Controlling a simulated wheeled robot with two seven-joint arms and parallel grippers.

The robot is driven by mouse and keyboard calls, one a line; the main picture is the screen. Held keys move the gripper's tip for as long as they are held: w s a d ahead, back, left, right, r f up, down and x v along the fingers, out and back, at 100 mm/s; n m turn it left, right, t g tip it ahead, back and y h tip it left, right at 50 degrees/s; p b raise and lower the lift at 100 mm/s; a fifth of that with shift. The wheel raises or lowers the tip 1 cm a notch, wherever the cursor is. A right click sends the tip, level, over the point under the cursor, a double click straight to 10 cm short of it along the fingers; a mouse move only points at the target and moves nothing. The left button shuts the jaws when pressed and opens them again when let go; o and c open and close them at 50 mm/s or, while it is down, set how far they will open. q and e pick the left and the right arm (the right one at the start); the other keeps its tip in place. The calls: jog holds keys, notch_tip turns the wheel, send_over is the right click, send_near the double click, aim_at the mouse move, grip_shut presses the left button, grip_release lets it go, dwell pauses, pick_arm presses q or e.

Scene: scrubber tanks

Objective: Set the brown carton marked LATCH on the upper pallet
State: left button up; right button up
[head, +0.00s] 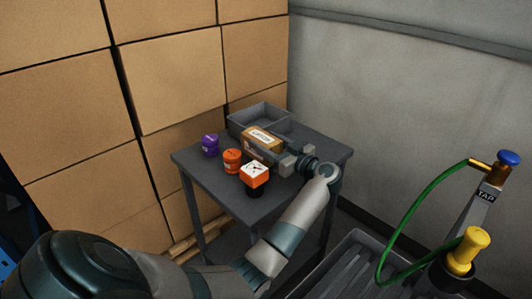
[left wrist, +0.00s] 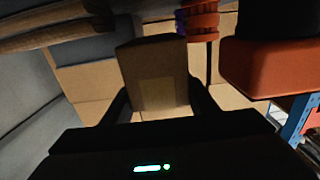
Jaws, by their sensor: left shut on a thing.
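A small brown carton (head: 264,136) with a white label shows over the small grey table in the head view; the label's letters are too small to read surely. My left gripper (head: 284,154) is shut on this carton from its near right side. In the left wrist view the carton (left wrist: 155,75) sits between the two dark fingers (left wrist: 158,108). I cannot tell whether its underside touches the table. The upper pallet cannot be made out; only a piece of wooden pallet (head: 182,247) shows low by the big carton stack. My right gripper is not in view.
The grey table (head: 215,184) also holds a divided grey tray (head: 240,120), a purple jar (head: 210,145), an orange jar (head: 232,160) and an orange-white cube (head: 254,173) on a black base. Stacked big cartons (head: 170,75) stand behind. A green hose (head: 405,222) hangs at right.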

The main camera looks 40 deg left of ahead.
pick_arm(q)
jog(key=shift+f, duration=0.2)
jog(key=shift+f, duration=0.1)
notch_tip(320, 180, down, 3)
jog(key=shift+r, duration=0.2)
jog(key=shift+f, duration=0.45)
jog(key=shift+f, duration=0.1)
jog(key=o, duration=1.3)
jog(key=shift+c, duration=0.2)
